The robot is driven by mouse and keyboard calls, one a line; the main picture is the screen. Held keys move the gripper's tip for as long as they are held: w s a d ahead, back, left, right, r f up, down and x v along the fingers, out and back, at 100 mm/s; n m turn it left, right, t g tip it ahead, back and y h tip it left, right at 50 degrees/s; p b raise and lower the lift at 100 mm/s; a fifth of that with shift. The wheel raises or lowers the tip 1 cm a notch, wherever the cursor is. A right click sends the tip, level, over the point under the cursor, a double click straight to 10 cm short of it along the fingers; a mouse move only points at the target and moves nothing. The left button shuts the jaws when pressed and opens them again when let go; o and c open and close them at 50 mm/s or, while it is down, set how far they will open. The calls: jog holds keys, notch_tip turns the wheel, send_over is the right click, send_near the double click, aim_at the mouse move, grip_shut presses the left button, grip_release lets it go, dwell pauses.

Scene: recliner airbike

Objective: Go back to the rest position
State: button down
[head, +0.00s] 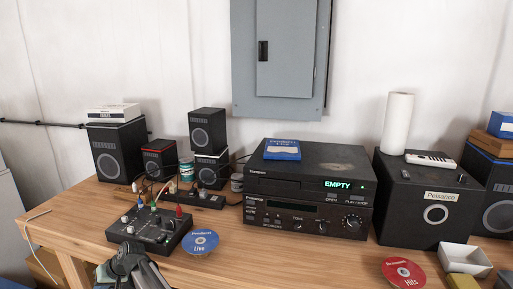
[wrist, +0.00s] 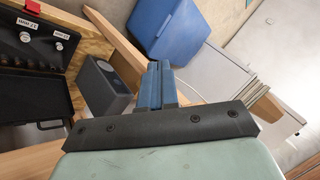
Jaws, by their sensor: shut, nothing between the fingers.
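My gripper (wrist: 162,72) shows in the wrist view with its two blue-grey fingers together, shut with nothing between them. It points toward a blue bin (wrist: 168,28) and a dark speaker-like box (wrist: 105,88), touching neither as far as I can tell. In the head view a dark grey part of my arm shows at the bottom edge, in front of the wooden table and below the black mixer (head: 150,230); the fingers are not clear there.
The table (head: 75,215) holds a black player (head: 310,185) reading "EMPTY" with a blue case (head: 282,149) on top, several speakers, a blue disc (head: 200,242), a red disc (head: 403,272) and a white box (head: 466,259). Bare wood lies between the discs.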

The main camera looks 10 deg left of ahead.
jog(key=w+d+f+m+t+y, duration=0.1)
jog(key=d+f, duration=0.5)
jog(key=f, duration=0.4)
jog(key=w+d+f+m+t, duration=0.1)
jog(key=w+d+f+m, duration=0.1)
jog(key=d+f, duration=0.65)
jog(key=w+d+f+m+t+h, duration=0.1)
jog(key=d+f, duration=0.7)
jog(key=d, duration=0.3)
jog(key=w+d+f+m+h, duration=0.1)
jog(key=d+f, duration=0.8)
jog(key=d, duration=0.3)
jog(key=s+d+f+m+g+h, duration=0.1)
jog(key=s+d+f+h, duration=0.2)
jog(key=d, duration=0.9)
jog(key=s+d+f+m+g+h, duration=0.1)
jog(key=s+d+f, duration=0.3)
jog(key=d, duration=0.9)
jog(key=s+d+r+m+g+h, duration=0.3)
jog(key=s+d+g, duration=0.2)
jog(key=s+d, duration=1.3)
jog(key=shift+s+d, duration=0.15)
jog(key=shift+d, duration=0.6)
